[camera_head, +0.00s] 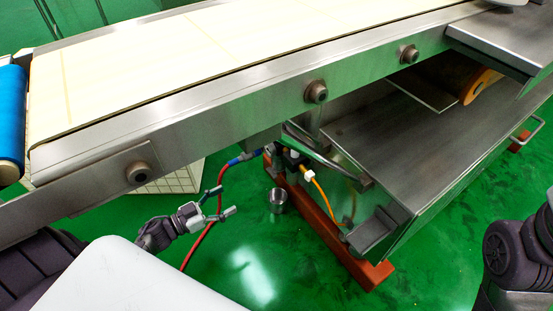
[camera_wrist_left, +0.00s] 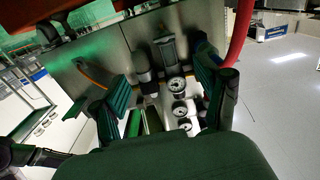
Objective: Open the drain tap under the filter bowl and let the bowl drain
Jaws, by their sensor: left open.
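My left gripper (camera_head: 225,201) is open and empty, under the conveyor and left of the air-line fittings (camera_head: 290,160). In the left wrist view its two fingers (camera_wrist_left: 160,72) are spread, with a dark cylinder (camera_wrist_left: 147,80), which looks like the filter bowl, showing between them beyond the tips. The gripper appears apart from it. The drain tap is too small and dark to make out in either view. A small metal cup (camera_head: 277,200) appears on the floor below the fittings. My right arm shows at the right edge of the head view; its gripper is not in view.
The conveyor's steel side rail (camera_head: 230,105) hangs over the work area. A red hose (camera_head: 203,238) and a yellow tube (camera_head: 322,194) run near the fittings. A red-brown base beam (camera_head: 330,240) lies on the green floor. Several round gauges (camera_wrist_left: 177,86) show in the left wrist view.

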